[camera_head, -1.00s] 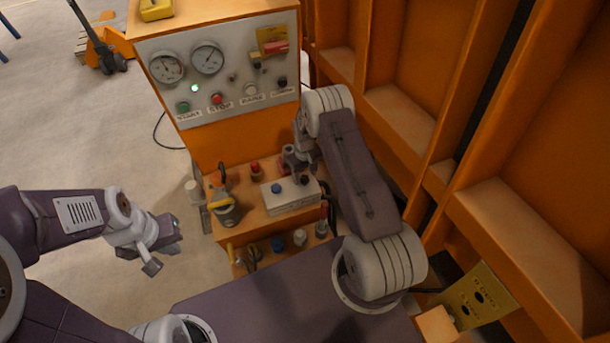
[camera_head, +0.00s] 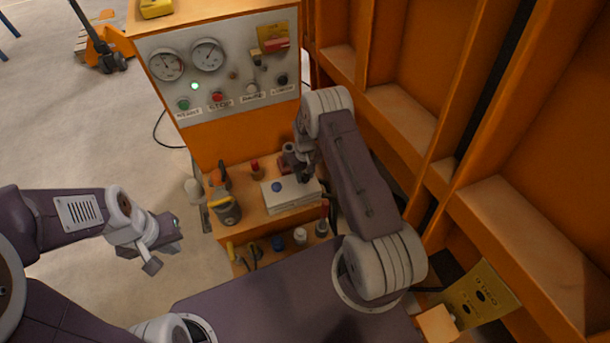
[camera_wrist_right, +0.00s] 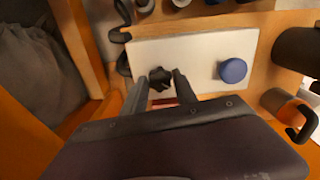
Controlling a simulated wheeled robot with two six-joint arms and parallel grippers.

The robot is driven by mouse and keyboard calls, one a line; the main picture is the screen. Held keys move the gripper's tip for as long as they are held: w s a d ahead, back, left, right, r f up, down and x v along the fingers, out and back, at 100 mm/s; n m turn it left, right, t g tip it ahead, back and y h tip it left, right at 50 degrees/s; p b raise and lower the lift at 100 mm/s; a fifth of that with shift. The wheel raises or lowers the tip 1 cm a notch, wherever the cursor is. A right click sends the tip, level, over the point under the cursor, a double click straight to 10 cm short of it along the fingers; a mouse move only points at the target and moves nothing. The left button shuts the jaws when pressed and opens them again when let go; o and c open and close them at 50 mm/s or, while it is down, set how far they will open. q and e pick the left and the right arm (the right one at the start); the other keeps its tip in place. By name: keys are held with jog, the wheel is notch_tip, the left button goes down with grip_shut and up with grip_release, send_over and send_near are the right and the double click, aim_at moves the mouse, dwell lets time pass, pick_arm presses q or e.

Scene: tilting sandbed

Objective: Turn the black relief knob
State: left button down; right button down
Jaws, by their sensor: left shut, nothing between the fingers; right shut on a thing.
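The black relief knob (camera_wrist_right: 160,79) stands on the white face of a small box (camera_wrist_right: 196,49), beside a round blue knob (camera_wrist_right: 233,70). In the wrist view my right gripper (camera_wrist_right: 162,76) has its fingers on either side of the black knob and is shut on it. In the head view my right gripper (camera_head: 304,177) is at the right part of the white box (camera_head: 290,204) and hides the black knob. The blue knob (camera_head: 276,187) shows to its left. My left gripper (camera_head: 164,256) is shut and empty, off to the left above the floor.
A panel (camera_head: 220,75) with gauges and buttons rises behind the box. A yellow-handled tool (camera_head: 227,209) stands left of the box, and several small fittings sit around it. An orange ribbed wall (camera_head: 440,120) bounds the right side. Clear floor (camera_head: 80,150) lies left.

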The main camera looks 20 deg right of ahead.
aim_at(305, 177)
jog(key=m+b, duration=0.1)
jog(key=m, duration=0.2)
jog(key=shift+m+b, duration=0.5)
jog(key=shift+m, duration=0.7)
jog(key=shift+r, duration=0.1)
jog(key=c, duration=1)
grip_release()
jog(key=shift+o, duration=0.2)
jog(key=shift+r, duration=0.1)
notch_tip(305, 177, up, 9)
